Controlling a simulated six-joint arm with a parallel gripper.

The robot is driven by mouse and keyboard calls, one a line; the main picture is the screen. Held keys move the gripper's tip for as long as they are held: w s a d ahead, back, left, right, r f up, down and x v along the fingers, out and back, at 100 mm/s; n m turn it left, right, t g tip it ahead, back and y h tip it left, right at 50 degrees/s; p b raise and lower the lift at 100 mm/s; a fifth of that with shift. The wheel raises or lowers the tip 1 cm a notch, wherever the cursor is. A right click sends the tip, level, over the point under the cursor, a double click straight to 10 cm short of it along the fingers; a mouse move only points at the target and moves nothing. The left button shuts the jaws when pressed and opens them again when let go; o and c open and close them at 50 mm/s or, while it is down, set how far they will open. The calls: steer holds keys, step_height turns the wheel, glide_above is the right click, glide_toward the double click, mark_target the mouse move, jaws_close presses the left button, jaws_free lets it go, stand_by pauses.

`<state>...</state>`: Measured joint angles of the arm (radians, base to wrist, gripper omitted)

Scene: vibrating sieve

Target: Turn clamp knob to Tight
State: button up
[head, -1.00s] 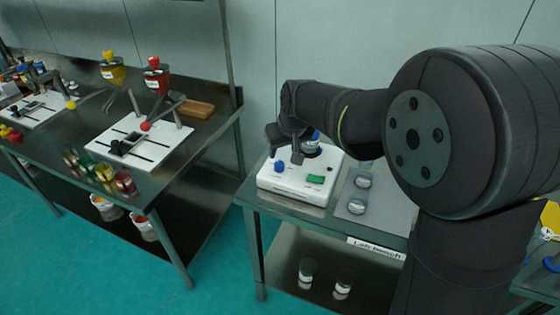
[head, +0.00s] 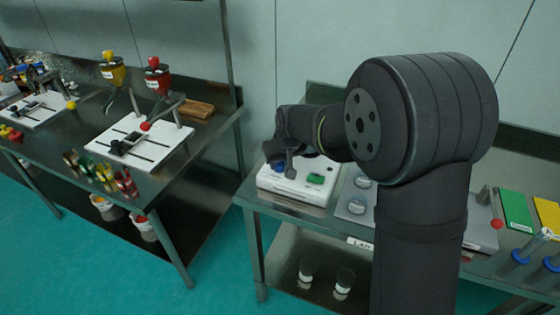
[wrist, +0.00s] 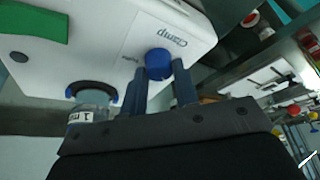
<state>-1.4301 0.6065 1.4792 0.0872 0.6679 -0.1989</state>
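The white sieve shaker (head: 296,187) stands on the bench with a blue clamp knob (head: 279,167) at its front left. The wrist view shows the blue knob (wrist: 158,63) close up, beside the printed word "Clamp". A smaller label next to it is too blurred to read fully. My gripper (wrist: 159,71) is open, with a finger on each side of the knob near its lower edge. I cannot tell whether either finger touches it. A clear jar (wrist: 90,103) marked 1 sits in a dark and blue ring on the shaker; my arm hides it in the head view.
A green button (head: 316,179) is on the shaker's right side. Another bench with a white board (head: 165,146) and red and yellow funnels is at left.

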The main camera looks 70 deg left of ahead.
steer(key=shift+c, duration=1.4)
steer(key=m+t, duration=0.1)
steer(key=m, duration=0.3)
steer(key=shift+s+m+t, duration=0.2)
steer(key=shift+m+t, duration=0.2)
steer(key=m+t+h, duration=0.1)
steer(key=m, duration=0.2)
steer(key=shift+a+m, duration=0.1)
steer(key=shift+m, duration=0.2)
steer(key=m+t+h, duration=0.1)
steer(key=m, duration=0.2)
steer(key=shift+s+a+m, duration=0.1)
steer(key=shift+m, duration=0.3)
steer(key=m+h, duration=0.1)
steer(key=m, duration=0.2)
steer(key=m+h, duration=0.1)
steer(key=m, duration=0.2)
steer(key=shift+a+t+h, duration=0.15)
steer(key=shift+t+h, duration=0.15)
steer(key=m+h, duration=0.1)
steer(key=m, duration=0.1)
steer(key=m+h, duration=0.1)
steer(key=m, duration=0.2)
steer(key=shift+a+m, duration=0.1)
steer(key=shift+m, duration=0.2)
